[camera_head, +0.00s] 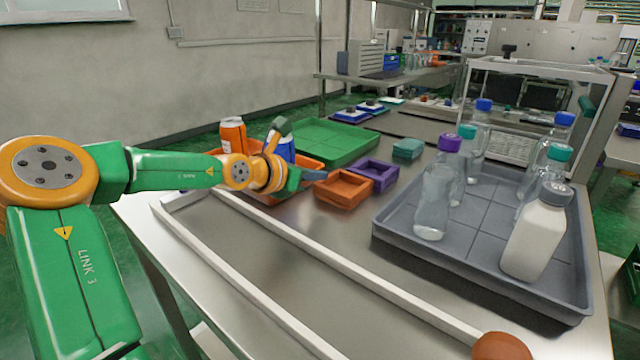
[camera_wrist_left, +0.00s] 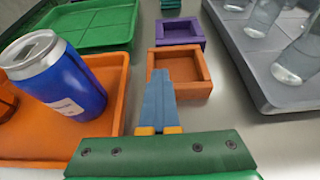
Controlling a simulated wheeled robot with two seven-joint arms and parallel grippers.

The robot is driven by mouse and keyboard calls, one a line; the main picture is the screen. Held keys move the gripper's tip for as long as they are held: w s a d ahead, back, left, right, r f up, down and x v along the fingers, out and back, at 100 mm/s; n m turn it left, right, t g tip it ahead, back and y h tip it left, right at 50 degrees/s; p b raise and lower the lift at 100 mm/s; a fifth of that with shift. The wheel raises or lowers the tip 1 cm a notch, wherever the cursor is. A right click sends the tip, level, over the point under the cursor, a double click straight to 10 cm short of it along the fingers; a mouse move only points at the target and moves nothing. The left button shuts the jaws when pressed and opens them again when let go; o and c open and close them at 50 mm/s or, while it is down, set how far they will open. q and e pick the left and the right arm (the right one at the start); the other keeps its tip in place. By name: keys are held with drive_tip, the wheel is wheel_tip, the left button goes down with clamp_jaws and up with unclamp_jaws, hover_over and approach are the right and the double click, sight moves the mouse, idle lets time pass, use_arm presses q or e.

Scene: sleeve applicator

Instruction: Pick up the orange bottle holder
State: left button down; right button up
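The orange bottle holder (camera_head: 343,188) is a small open square box on the steel table, in front of a purple holder (camera_head: 377,174). In the left wrist view the orange holder (camera_wrist_left: 192,67) lies just past my fingertips. My left gripper (camera_head: 314,175) reaches its left side. In the left wrist view the blue-grey fingers (camera_wrist_left: 159,85) are close together with no clear gap, and their tips overlap the holder's near left wall. They seem shut on that wall, whose gripped part is hidden. My right gripper is not in view.
Left of the holder is an orange tray (camera_wrist_left: 112,75) with a blue can (camera_wrist_left: 55,75). A green tray (camera_head: 340,140) lies behind. A grey tray (camera_head: 440,250) with several bottles stands right. White rails (camera_head: 330,260) cross the front of the table.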

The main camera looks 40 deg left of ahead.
use_arm(q)
drive_tip(key=s+d+r+b, duration=0.1)
drive_tip(key=s+d+r, duration=0.7)
drive_tip(key=s+r, duration=0.1)
drive_tip(key=shift+s+d+r, duration=0.2)
drive_tip(key=shift+s+r, duration=0.05)
drive_tip(key=shift+s, duration=0.35)
drive_tip(key=shift+c, duration=1.6)
unclamp_jaws()
